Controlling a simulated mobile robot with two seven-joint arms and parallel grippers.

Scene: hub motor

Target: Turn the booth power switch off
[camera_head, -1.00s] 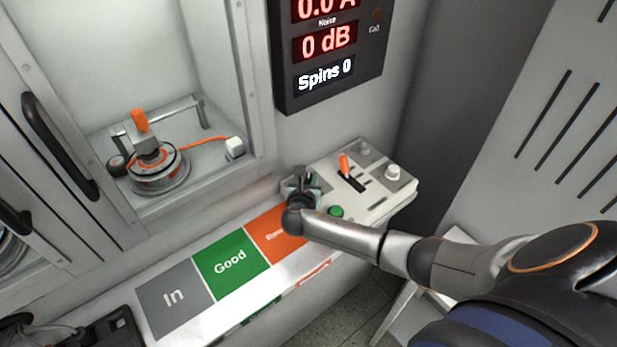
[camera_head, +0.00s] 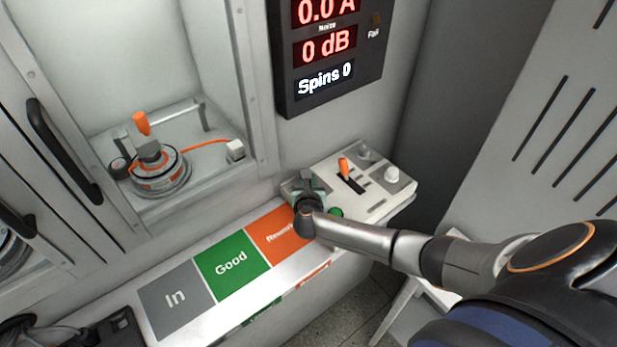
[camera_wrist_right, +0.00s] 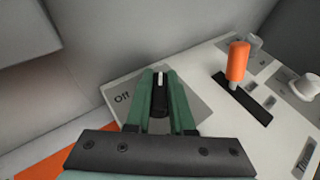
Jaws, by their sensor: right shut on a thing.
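The control panel (camera_head: 385,207) is a pale box at the right end of the bench. In the right wrist view my right gripper (camera_wrist_right: 160,88) has its green fingers closed around a dark knob with a white line, the power switch (camera_wrist_right: 160,95). The switch sits on a grey plate marked "Off" (camera_wrist_right: 122,97), left of the fingers. The white line points away from me, not toward the "Off" word. In the head view my right gripper (camera_head: 303,182) is at the panel's left end and hides the switch. My left gripper is not clearly in view.
An orange lever (camera_head: 343,165), a green button (camera_head: 336,212) and a white knob (camera_head: 392,173) are on the panel. Left of it lie the mats "In" (camera_head: 176,297), "Good" (camera_head: 232,262) and an orange one (camera_head: 280,236). A motor (camera_head: 160,175) stands in the booth. A display (camera_head: 325,45) hangs above.

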